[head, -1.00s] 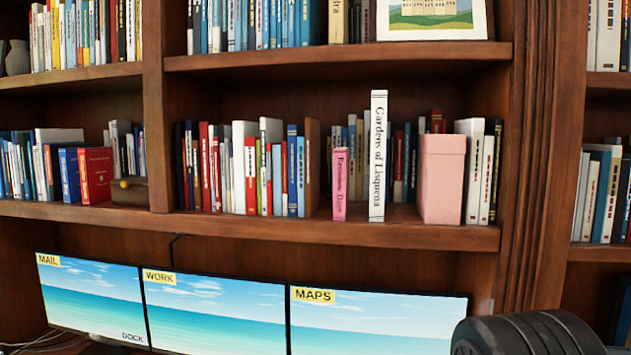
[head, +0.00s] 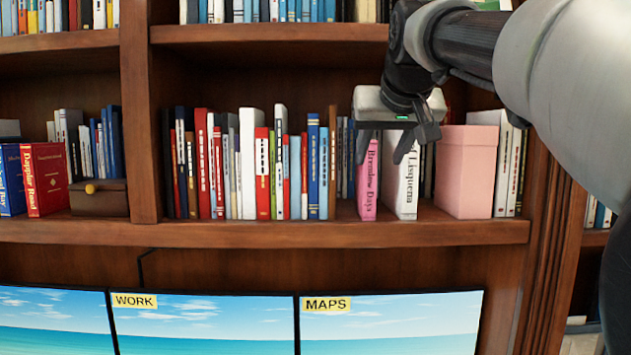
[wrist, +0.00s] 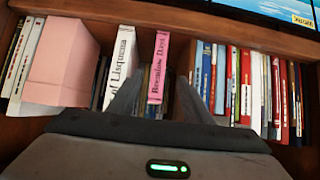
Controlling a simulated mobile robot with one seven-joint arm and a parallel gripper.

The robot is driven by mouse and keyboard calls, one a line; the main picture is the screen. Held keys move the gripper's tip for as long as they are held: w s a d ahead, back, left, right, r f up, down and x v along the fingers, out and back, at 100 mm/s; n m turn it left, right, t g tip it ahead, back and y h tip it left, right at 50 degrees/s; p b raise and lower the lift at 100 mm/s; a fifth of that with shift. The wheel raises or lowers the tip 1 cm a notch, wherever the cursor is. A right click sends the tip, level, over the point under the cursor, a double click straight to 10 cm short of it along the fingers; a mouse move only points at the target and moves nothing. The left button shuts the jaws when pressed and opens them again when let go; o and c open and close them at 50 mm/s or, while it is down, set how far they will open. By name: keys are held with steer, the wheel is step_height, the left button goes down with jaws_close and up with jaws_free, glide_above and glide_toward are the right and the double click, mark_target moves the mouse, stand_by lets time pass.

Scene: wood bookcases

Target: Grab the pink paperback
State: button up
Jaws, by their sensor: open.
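The pink paperback (head: 368,190), with "Brendow Days" on its spine, stands upright on the middle shelf. It also shows in the wrist view (wrist: 159,66), where it lies between my fingertips in the picture. My gripper (head: 384,158) is open and empty, in front of the shelf at the book's upper part; it also shows in the wrist view (wrist: 158,82). In the head view one finger overlaps the book's top left and the other crosses the white book. I cannot tell whether either finger touches a book.
The taller white book (head: 403,190) stands just right of the paperback, and a pink box (head: 466,172) stands further right. Monitors (head: 390,320) stand below the shelf (head: 300,232).

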mark_target(369, 170)
steer(key=x, duration=0.4)
steer(key=w+r+p+x, duration=0.1)
steer(key=x, duration=0.3)
steer(key=r+x, duration=0.1)
steer(key=x, duration=0.3)
steer(key=shift+w+a, duration=0.1)
steer(key=shift+w, duration=0.1)
steer(key=shift+p+x, duration=0.75)
steer(key=shift+x, duration=2.15)
steer(key=shift+s, duration=0.15)
jaws_close()
